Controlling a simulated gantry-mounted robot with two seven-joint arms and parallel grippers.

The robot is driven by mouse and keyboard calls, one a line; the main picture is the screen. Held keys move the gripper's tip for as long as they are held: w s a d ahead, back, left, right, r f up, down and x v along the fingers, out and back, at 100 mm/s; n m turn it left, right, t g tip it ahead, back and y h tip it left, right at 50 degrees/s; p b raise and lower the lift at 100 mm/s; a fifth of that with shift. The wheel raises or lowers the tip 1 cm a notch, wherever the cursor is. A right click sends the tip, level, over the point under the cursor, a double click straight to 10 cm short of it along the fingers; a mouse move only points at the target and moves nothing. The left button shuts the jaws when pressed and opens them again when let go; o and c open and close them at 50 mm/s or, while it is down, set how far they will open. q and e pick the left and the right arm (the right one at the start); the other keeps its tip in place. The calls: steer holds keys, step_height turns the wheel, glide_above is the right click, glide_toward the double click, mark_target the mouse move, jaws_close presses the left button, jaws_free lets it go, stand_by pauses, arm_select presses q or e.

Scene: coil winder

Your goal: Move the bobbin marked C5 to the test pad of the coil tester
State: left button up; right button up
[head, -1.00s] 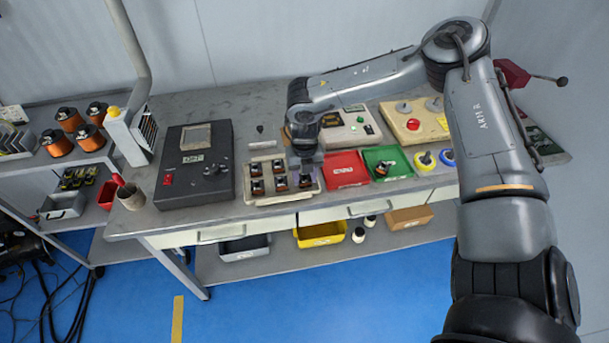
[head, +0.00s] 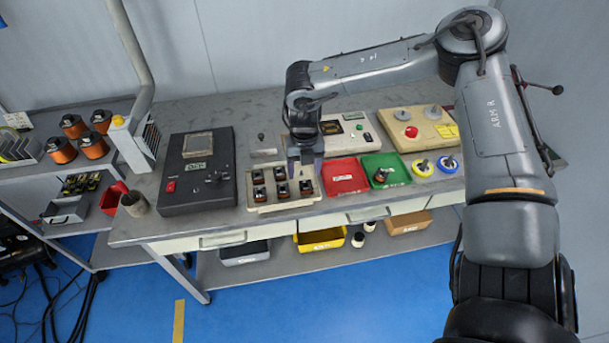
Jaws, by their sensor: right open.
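Several small dark bobbins with orange windings stand in a cream tray (head: 266,208) at the middle of the bench. Their marks are too small to read, so I cannot tell which one is C5. My right gripper (head: 306,176) is open, pointing down over the tray's back right corner, and hides the slot there. One bobbin (head: 306,188) shows just in front of its fingers. A white instrument (head: 352,135) with a display and a green button stands behind the red tray; my arm partly covers it. I cannot clearly make out a test pad. My left gripper is out of view.
A dark box (head: 198,170) with a meter stands left of the tray. A red tray (head: 344,187) and a green tray (head: 398,174) with a dark item (head: 380,177) lie to the right. Beyond are yellow and blue rings and a beige board (head: 430,141).

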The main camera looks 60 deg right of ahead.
steer(key=shift+r+p, duration=0.3)
steer(key=shift+r, duration=1.7)
